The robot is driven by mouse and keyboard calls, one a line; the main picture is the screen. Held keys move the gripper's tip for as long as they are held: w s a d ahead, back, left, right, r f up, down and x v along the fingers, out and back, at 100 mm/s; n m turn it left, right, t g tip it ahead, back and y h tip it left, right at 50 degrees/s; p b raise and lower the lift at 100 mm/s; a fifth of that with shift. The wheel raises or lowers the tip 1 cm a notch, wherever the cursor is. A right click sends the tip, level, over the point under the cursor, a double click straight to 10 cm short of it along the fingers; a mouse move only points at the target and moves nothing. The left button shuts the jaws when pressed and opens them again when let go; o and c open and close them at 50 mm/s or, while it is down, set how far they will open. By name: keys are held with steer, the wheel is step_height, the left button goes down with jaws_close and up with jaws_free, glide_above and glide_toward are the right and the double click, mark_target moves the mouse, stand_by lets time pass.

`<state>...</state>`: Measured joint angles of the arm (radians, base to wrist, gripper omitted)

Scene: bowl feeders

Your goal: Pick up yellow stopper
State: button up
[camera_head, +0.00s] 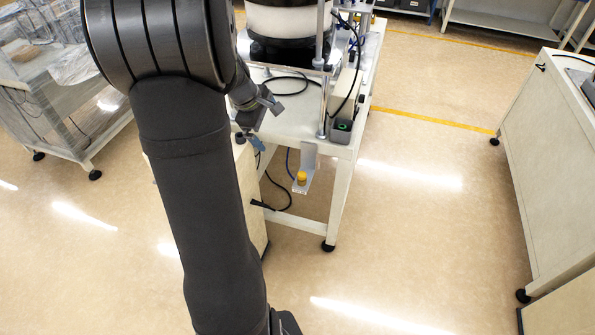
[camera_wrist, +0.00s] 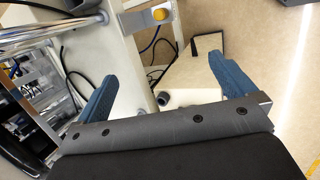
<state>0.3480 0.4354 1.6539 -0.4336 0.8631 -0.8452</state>
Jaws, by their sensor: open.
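The yellow stopper (camera_head: 301,177) sits on a small grey-white bracket (camera_head: 308,160) that sticks out from the front of the white machine table. In the wrist view, the yellow stopper (camera_wrist: 160,15) shows near the top edge, on its bracket (camera_wrist: 138,20), beyond my fingertips. My gripper (camera_head: 267,124) is left of the stopper and apart from it. In the wrist view, my gripper (camera_wrist: 163,70) is open, with two blue fingers spread wide and nothing between them. My arm hides part of the table's left side.
The white machine table (camera_head: 345,165) carries a bowl feeder (camera_head: 290,20), metal posts and a grey box with a green top (camera_head: 342,127). Black cables (camera_head: 283,205) hang below the table. A white cabinet (camera_head: 252,195) stands close by my gripper.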

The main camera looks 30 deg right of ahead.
steer(key=shift+c, duration=0.4)
steer(key=c, duration=0.9)
steer(key=n, duration=1.1)
glide_toward(301, 174)
steer(key=shift+n, duration=0.3)
steer(key=shift+x, duration=4.55)
